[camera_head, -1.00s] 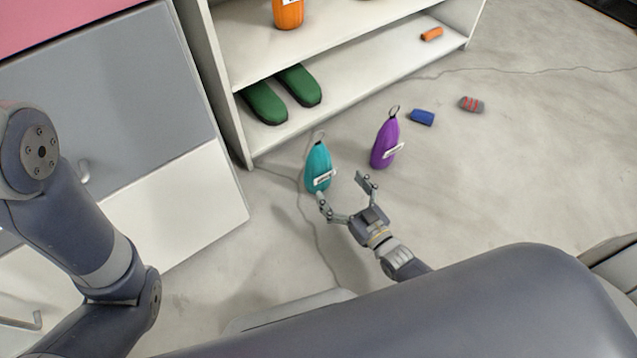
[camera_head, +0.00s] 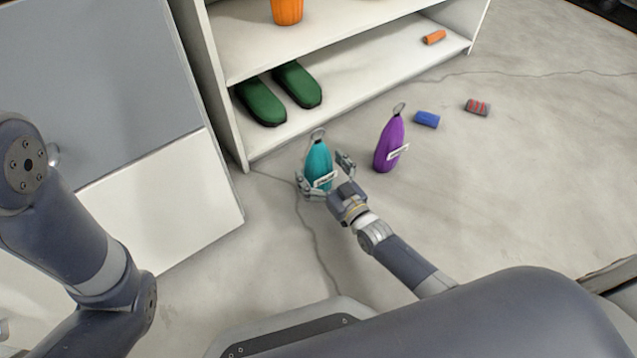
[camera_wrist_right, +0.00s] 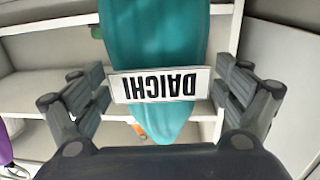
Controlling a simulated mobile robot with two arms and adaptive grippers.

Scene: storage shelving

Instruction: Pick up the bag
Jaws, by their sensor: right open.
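A teal bag (camera_head: 319,165) with a loop on top and a white label stands on the floor in front of the shelf. My right gripper (camera_head: 325,175) is open, with one finger on each side of the teal bag. In the right wrist view the teal bag (camera_wrist_right: 155,45), labelled DAICHI, shows between the two spread fingers (camera_wrist_right: 160,95); a gap shows on both sides. A purple bag (camera_head: 388,146) with a label stands upright to the right of the gripper. My left arm is at the left edge of the head view; its gripper is out of view.
A white shelf (camera_head: 355,98) behind the bags holds green shoes (camera_head: 262,101), an orange container (camera_head: 287,10) and a small orange item (camera_head: 434,37). A blue item (camera_head: 427,119) and a grey-red item (camera_head: 478,107) lie on the floor.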

